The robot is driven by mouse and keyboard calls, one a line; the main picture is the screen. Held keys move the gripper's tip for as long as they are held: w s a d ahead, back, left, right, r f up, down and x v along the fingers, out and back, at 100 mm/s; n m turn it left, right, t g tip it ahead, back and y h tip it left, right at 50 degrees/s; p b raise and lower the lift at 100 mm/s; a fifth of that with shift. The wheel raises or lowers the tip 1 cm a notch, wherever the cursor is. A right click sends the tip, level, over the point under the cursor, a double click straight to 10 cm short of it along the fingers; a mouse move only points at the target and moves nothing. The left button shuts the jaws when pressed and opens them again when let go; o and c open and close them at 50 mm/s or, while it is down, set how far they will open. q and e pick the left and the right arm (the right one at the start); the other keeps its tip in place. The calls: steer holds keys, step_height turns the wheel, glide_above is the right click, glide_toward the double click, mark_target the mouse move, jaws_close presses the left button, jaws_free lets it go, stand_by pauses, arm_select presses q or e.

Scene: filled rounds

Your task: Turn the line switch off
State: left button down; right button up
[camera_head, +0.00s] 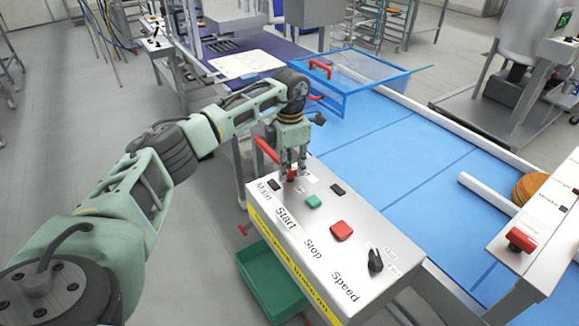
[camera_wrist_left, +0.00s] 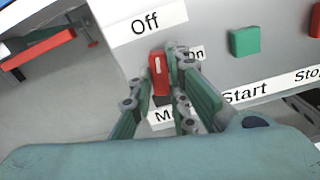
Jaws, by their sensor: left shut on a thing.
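The line control box (camera_head: 322,250) has a sloped white top with the labels Main, Start, Stop and Speed. Its red main switch (camera_wrist_left: 158,72) carries a white line and sits just below the Off label (camera_wrist_left: 145,22). The On label (camera_wrist_left: 195,53) is to its right, partly hidden by a finger. My left gripper (camera_head: 291,172) reaches down onto the Main end of the box. In the left wrist view its fingers (camera_wrist_left: 163,80) are shut on the red switch, one at each side. Which setting the switch is in I cannot tell for sure. My right gripper is not in view.
A green start button (camera_head: 313,201), a red stop button (camera_head: 342,231) and a black speed knob (camera_head: 375,261) are close by on the box. A red handle (camera_head: 267,150) stands beside my gripper. A blue belt (camera_head: 400,150) and blue-framed guard (camera_head: 365,75) lie behind.

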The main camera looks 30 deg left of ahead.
mark_target(290, 170)
arm_select(q)
steer(key=shift+w+r+n, duration=0.1)
steer(key=shift+r+n, duration=0.05)
steer(key=shift+n, duration=0.95)
steer(key=c, duration=1.7)
jaws_free()
step_height(290, 170, up, 12)
steer(key=shift+f, duration=0.1)
